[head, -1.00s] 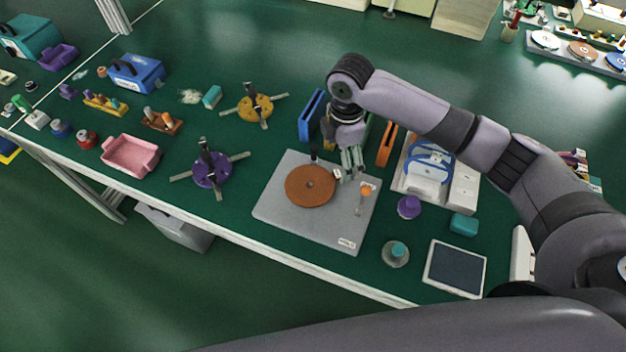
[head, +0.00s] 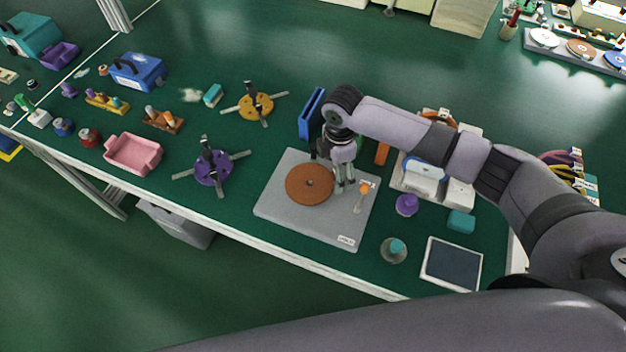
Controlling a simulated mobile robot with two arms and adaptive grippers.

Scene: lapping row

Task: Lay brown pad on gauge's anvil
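A round brown pad (head: 310,185) with a small dark centre lies flat on a grey plate (head: 300,216) with a white label at its front corner. I take this plate to be the gauge's base; I cannot make out a separate anvil. A small orange-topped piece (head: 363,188) stands at the plate's right side. My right gripper (head: 345,188) points down over the plate, just right of the pad's edge. Its fingers are small and close together, so I cannot tell whether they are open or touching the pad. My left gripper is not in view.
A purple fixture (head: 213,168) and a pink tray (head: 133,154) stand left of the plate. A blue upright holder (head: 311,114) is behind it. A purple knob (head: 407,205), a teal-topped disc (head: 394,250) and a tablet (head: 452,265) are to the right.

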